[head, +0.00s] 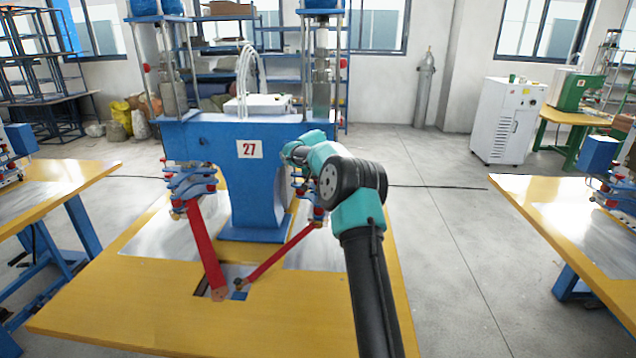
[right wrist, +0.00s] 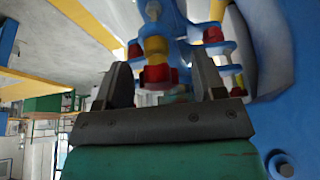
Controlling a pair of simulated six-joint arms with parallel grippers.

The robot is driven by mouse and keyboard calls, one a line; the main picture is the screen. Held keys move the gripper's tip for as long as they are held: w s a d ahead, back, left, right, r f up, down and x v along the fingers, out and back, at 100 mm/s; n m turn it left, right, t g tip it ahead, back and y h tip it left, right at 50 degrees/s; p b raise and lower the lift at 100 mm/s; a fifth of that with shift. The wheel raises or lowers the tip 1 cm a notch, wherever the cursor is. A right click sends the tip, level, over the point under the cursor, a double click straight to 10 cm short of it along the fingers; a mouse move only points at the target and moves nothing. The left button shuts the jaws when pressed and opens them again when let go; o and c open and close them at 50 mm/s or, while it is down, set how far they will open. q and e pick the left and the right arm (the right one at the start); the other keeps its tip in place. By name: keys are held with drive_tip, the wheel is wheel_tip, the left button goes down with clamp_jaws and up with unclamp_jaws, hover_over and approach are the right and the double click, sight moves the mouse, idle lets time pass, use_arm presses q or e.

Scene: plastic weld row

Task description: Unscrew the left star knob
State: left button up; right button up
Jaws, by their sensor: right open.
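The blue machine marked 27 (head: 249,150) has a left and a right cluster of blue clamps with red knobs. My right arm reaches to the right cluster (head: 318,212) and partly covers it; its gripper cannot be made out in the head view. In the right wrist view, my right gripper (right wrist: 158,66) is open, with a finger on either side of a red knob (right wrist: 160,76) below a yellow collar (right wrist: 156,48). I cannot tell whether the fingers touch it, or which knob is the left star knob. My left gripper is not in view.
Two red levers (head: 205,250) run from the clusters down to the yellow table (head: 130,300). More red knobs (right wrist: 213,35) and blue brackets crowd close around my right gripper. The machine's blue body (right wrist: 285,75) is close on the right in the wrist view.

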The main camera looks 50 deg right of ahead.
drive_tip(key=shift+a+m+g, duration=0.1)
drive_tip(key=shift+m+g, duration=0.3)
drive_tip(key=shift+m, duration=0.8)
drive_tip(key=c, duration=0.8)
drive_tip(key=shift+s+n+t, duration=0.1)
drive_tip(key=shift+n+t, duration=0.2)
drive_tip(key=shift+n, duration=0.5)
drive_tip(key=shift+c, duration=0.2)
drive_tip(key=shift+r, duration=0.15)
drive_tip(key=shift+r, duration=2.3)
